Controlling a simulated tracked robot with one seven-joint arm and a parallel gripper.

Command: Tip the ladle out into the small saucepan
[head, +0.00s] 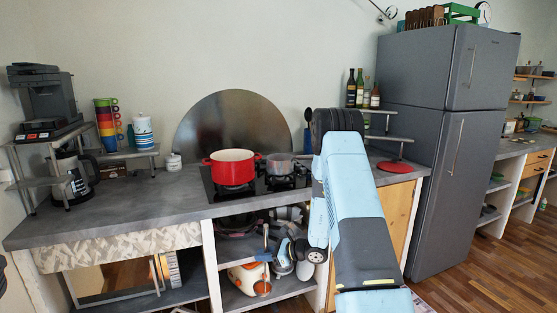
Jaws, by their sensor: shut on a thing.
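The small saucepan (280,164) is grey and stands on the black hob, right of a larger red pot (232,168). My gripper (270,251) is low in front of the counter, below the hob and before the open shelves. It is shut on a thin, upright dark piece (266,236), which appears to be the ladle's handle. The ladle's bowl and anything in it cannot be made out against the cluttered shelf. My gripper is well below the saucepan and apart from it.
The counter's front edge (130,230) lies between my gripper and the hob. An orange-and-white pot (249,279) stands on the shelf behind. Bottles (358,90) and a grey fridge (440,150) are at the right. Left of the hob the counter (150,200) is clear.

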